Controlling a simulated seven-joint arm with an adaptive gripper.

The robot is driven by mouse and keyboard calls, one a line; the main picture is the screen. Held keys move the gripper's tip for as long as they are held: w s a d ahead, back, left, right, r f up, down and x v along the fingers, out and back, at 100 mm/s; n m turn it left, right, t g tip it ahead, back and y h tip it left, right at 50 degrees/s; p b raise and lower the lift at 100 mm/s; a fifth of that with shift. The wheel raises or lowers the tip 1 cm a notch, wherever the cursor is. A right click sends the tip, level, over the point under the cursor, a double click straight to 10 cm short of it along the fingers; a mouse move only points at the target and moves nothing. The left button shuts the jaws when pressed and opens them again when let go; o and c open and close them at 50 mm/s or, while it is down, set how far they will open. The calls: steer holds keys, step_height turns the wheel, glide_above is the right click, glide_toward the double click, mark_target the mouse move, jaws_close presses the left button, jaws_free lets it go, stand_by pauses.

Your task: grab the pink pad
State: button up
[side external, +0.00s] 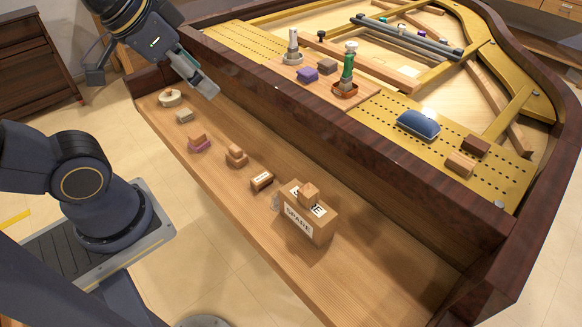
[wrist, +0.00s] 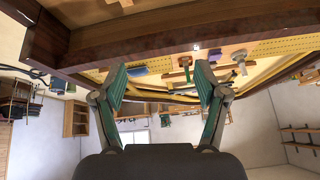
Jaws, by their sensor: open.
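The pink pad (side external: 200,148) lies on the wooden key shelf in the side external view, with a small wooden block (side external: 197,139) on top of it. The block covers much of the pad, and a pink edge shows below it. My gripper (side external: 207,90) is above the far left part of the shelf, higher than the pad and apart from it. In the wrist view my gripper (wrist: 161,82) has its two green-padded fingers spread wide, with nothing between them. I cannot make out the pink pad in the wrist view.
On the shelf (side external: 375,270) are a round ring-like item (side external: 170,97), a grey block (side external: 184,116), stacked wooden pieces (side external: 236,156) and a labelled box (side external: 308,222). The piano's dark rail (side external: 350,135) rises behind. A purple pad (side external: 307,75) lies above it.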

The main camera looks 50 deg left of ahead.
steer(key=w+a+r+m+y, duration=0.1)
steer(key=w+a+r, duration=0.15)
steer(key=w, duration=0.35)
steer(key=w+a+r+m, duration=0.1)
steer(key=w+a+r, duration=0.1)
steer(key=w+a, duration=0.3)
steer(key=w+a+f+n+g, duration=0.1)
steer(key=w+a+f, duration=0.3)
steer(key=a, duration=0.3)
steer(key=w+a+f+g, duration=0.2)
steer(key=w+a+f, duration=0.25)
steer(key=a, duration=0.25)
steer(key=n+g+h, duration=0.1)
steer(key=n+g, duration=0.2)
steer(key=n, duration=0.1)
glide_above(194, 135)
steer(key=f, duration=3.4)
steer(key=shift+s+d, duration=0.2)
steer(key=shift+s, duration=0.1)
steer(key=shift+w+a+f, duration=0.1)
steer(key=shift+w+f, duration=0.05)
steer(key=shift+f, duration=1.45)
steer(key=shift+w+f, duration=0.1)
steer(key=shift+f, duration=1.45)
steer(key=shift+c, duration=0.4)
